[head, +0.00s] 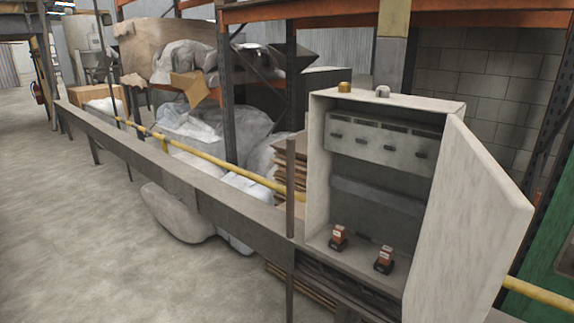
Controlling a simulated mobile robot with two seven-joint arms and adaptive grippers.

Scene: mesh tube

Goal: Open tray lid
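A light grey box-shaped cabinet (319,165) stands at the right, and its door (470,225) is swung open to the right. Inside, near the top, is a pale panel (380,147) with a row of dark slots and small dark tabs along its front. Below it runs a grey horizontal bar (375,198). Two small reddish-brown and black items, a left one (338,237) and a right one (384,259), sit on the cabinet floor. I cannot tell which part, if any, is the tray lid. Neither of my grippers is in view.
A long grey rail (180,183) and a yellow pipe (222,164) run from the left toward the cabinet. White sacks (215,130) and orange-beamed racking (290,12) stand behind. The concrete floor (70,240) at the left is clear.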

